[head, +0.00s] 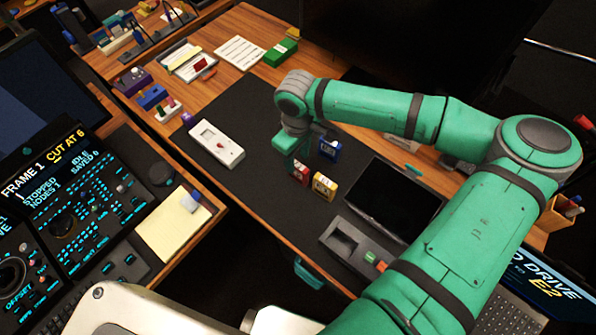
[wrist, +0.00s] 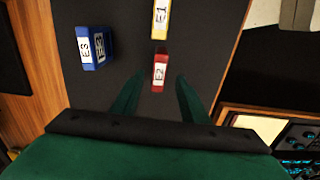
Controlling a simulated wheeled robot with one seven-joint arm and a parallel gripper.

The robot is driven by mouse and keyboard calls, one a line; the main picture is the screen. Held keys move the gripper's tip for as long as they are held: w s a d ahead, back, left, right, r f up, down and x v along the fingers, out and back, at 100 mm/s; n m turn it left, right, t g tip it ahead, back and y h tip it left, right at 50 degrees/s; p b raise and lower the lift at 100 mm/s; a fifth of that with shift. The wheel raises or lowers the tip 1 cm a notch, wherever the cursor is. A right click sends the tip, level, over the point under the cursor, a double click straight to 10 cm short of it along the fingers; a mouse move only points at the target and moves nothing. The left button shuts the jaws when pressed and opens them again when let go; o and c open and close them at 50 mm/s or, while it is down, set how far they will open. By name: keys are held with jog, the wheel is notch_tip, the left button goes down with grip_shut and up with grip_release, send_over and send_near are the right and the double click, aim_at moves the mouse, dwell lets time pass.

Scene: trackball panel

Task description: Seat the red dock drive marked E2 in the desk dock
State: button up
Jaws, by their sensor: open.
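The red drive marked E2 (head: 300,172) stands on the dark desk mat (head: 250,155), partly behind my gripper in the head view. In the wrist view the red drive (wrist: 160,70) lies just beyond and between my fingertips. My gripper (wrist: 158,80) is open, with its green fingers apart and nothing held; it also shows in the head view (head: 283,160). The desk dock appears to be the grey unit with a dark recess (head: 345,240), at the mat's near right, apart from the drive.
A yellow drive marked E1 (head: 324,186) stands close beside the red one. A blue drive marked E3 (head: 329,148) stands farther back. A white device (head: 216,143) lies left on the mat. A black screen (head: 393,198) is beside the dock.

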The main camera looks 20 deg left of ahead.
aim_at(298, 165)
jog(key=shift+d+f, duration=0.1)
jog(key=shift+f, duration=2.75)
grip_shut()
